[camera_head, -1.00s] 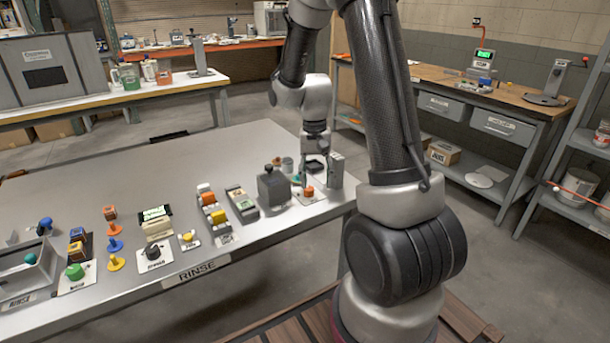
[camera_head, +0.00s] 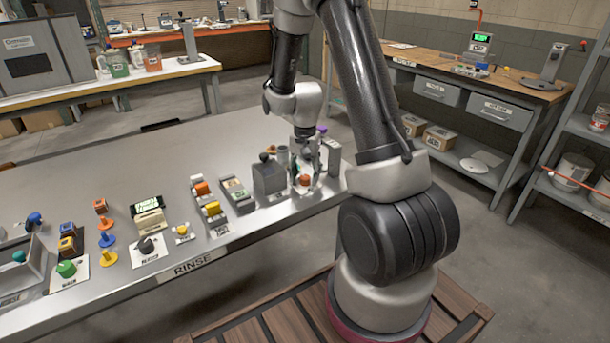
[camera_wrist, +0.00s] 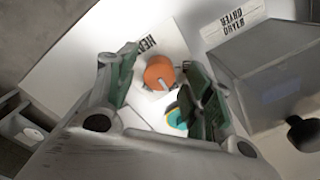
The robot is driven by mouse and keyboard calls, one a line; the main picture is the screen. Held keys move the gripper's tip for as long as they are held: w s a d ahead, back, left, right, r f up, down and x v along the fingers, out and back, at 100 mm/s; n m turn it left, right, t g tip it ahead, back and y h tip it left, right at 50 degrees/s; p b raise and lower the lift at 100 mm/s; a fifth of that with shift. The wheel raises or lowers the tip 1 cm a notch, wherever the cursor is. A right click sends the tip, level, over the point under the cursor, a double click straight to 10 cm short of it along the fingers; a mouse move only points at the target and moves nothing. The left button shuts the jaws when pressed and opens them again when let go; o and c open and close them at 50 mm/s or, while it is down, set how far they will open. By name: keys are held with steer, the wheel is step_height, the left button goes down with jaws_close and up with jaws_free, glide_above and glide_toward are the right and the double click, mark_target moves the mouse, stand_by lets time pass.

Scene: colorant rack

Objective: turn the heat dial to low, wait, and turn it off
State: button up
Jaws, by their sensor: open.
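The heat dial is an orange round knob (camera_wrist: 159,73) with a pale pointer line, on a white plate whose partly covered label seems to read HEAT. In the wrist view it lies between the tips of my open gripper (camera_wrist: 158,62), with green pads on either side. I cannot tell if either pad touches it. In the head view the orange dial (camera_head: 304,180) shows at the table's right end, with my gripper (camera_head: 304,172) reaching down around it. The pointer's exact setting cannot be read.
A teal round part (camera_wrist: 176,117) is near that finger. Rinse-table fixtures, including a dark knob (camera_head: 145,245), line the front edge to the left.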

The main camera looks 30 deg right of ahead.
steer(key=shift+f, duration=0.2)
steer(key=c, duration=1)
steer(key=shift+n, duration=0.3)
steer(key=n, duration=1.1)
steer(key=shift+n, duration=0.3)
